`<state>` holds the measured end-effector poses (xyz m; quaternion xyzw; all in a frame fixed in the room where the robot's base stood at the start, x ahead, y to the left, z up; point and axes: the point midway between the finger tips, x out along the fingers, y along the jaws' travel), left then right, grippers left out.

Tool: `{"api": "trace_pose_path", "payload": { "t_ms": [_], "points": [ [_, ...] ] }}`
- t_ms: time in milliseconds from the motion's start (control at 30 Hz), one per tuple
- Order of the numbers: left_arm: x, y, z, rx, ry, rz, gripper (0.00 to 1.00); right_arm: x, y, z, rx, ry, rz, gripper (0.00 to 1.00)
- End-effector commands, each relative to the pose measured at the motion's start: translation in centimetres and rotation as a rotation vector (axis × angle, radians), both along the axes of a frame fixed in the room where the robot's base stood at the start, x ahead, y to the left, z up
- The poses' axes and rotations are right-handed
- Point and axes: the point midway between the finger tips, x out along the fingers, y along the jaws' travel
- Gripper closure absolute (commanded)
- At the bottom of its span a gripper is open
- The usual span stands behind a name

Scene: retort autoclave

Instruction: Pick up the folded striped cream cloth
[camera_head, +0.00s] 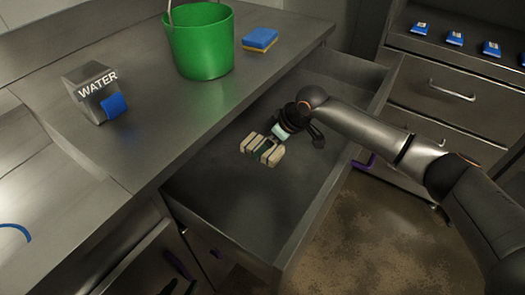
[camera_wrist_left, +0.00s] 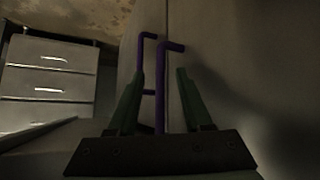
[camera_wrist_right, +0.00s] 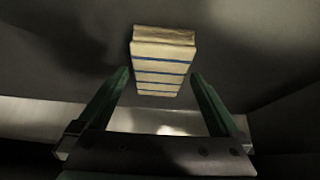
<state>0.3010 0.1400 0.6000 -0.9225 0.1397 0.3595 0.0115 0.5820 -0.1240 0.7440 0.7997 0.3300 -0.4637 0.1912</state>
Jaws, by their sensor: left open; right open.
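The folded cream cloth with blue stripes (camera_head: 273,157) lies in the open drawer. In the right wrist view the cloth (camera_wrist_right: 163,52) shows between and beyond the fingertips. My right gripper (camera_head: 264,147) reaches down over the cloth, its dark green fingers open and hiding part of it; it also shows in the right wrist view (camera_wrist_right: 160,75). I cannot tell whether the fingers touch the cloth. My left gripper (camera_head: 178,287) is at the bottom edge of the head view, mostly cut off. In the left wrist view my left gripper (camera_wrist_left: 160,72) is open, with a purple handle (camera_wrist_left: 161,95) between its fingers.
The drawer's front wall (camera_head: 318,212) and side walls surround the cloth; the drawer floor around it is bare. On the steel counter (camera_head: 140,145) stand a green bucket (camera_head: 203,45), a grey WATER box (camera_head: 88,88) and a blue-yellow sponge (camera_head: 260,40). Cabinets (camera_head: 447,90) stand at right.

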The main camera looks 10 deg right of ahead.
Motion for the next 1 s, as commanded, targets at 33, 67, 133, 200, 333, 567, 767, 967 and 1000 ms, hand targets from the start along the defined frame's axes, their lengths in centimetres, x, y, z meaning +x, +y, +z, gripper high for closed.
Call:
{"api": "trace_pose_path", "payload": {
  "t_ms": [33,67,133,200,333,567,767,967,1000],
  "points": [
    [0.0,0.0,-0.3,0.000,0.000,0.000,0.50,0.2,0.3,-0.7,-0.001,0.001,0.000,0.00],
    [0.0,0.0,-0.3,0.001,0.000,0.000,0.50,0.3,0.4,-0.9,0.000,0.000,0.000,0.00],
    [0.0,0.0,-0.3,0.001,0.000,0.000,0.50,0.5,0.5,-1.2,0.000,-0.001,-0.001,0.00],
    [0.0,0.1,-0.3,0.002,0.000,0.001,0.50,0.6,0.5,-1.3,0.000,-0.001,-0.001,0.00],
    [-0.2,0.2,-0.3,0.003,0.003,0.002,0.50,0.5,0.5,-1.2,0.000,-0.001,0.000,0.00],
    [-0.5,0.2,-0.4,0.003,0.010,0.003,0.50,0.5,0.5,-1.2,0.000,0.000,-0.001,0.00],
    [-0.4,0.2,-0.1,0.004,0.009,0.004,0.50,0.5,0.5,-1.4,0.000,0.001,-0.002,0.00],
    [-0.4,0.3,0.2,0.004,0.006,0.003,0.50,0.5,0.5,-1.7,0.000,0.001,-0.001,0.00],
    [-0.3,0.3,0.3,0.004,0.006,0.003,0.50,0.5,0.5,-1.7,-0.001,0.001,0.000,0.00]
  ]
}}
